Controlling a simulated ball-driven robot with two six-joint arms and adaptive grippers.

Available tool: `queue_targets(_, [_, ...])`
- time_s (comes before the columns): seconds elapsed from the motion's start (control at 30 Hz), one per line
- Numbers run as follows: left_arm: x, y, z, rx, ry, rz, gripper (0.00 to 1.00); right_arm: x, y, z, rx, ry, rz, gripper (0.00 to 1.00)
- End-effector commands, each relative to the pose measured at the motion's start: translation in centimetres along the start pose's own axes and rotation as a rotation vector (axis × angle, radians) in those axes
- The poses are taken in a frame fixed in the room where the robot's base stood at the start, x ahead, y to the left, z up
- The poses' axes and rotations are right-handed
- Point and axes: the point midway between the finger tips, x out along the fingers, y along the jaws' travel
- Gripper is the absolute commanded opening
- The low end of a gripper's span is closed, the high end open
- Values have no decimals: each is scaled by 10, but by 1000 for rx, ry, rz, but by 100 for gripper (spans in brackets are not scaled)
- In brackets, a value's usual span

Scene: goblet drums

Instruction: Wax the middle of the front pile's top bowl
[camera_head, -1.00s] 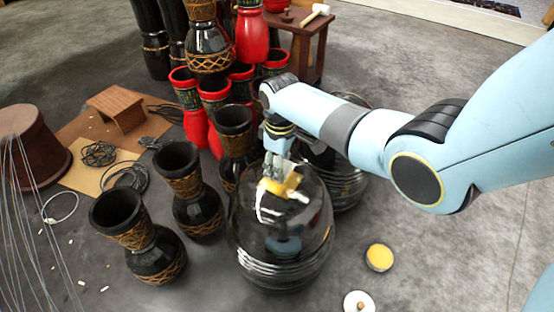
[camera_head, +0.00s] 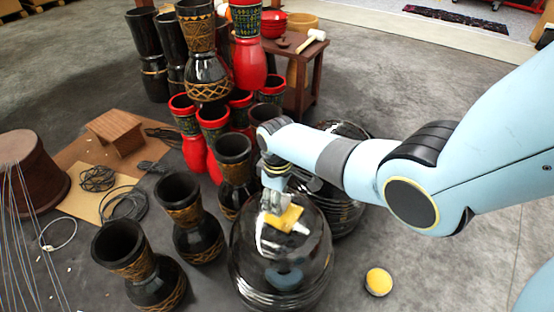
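The front pile's top bowl (camera_head: 282,262) is a glossy black dome, upside down, with ridged rings low on its side. My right gripper (camera_head: 275,203) comes in from the right and points down at the bowl's upper part. It appears shut on a yellow pad (camera_head: 288,217), which lies against or just over the dome near its top; exact contact is hard to tell. An open round tin of yellow wax (camera_head: 378,281) stands on the floor to the right of the bowl. The bowls below are mostly hidden. My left gripper is out of view.
Another dark bowl pile (camera_head: 345,215) stands behind, partly covered by my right arm. Black goblet drums (camera_head: 195,225) stand close left of the front pile, with red drums (camera_head: 192,145) behind. A small wooden table (camera_head: 300,62) holds a mallet (camera_head: 313,41).

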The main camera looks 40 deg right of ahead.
Motion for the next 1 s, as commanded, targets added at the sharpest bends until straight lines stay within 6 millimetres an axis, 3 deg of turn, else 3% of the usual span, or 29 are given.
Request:
queue_targets(0.1, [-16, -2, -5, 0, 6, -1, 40, -28, 0, 1, 0, 3, 3, 16])
queue_targets(0.33, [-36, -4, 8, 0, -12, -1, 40, -46, -1, 2, 4, 2, 2, 16])
queue_targets(0.6, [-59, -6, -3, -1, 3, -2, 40, -69, -1, 3, 8, 2, 2, 16])
queue_targets(0.8, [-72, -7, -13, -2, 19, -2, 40, -81, -2, 4, 10, 1, 2, 16])
queue_targets(1.0, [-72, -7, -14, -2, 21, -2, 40, -81, -2, 4, 11, 0, 1, 16])
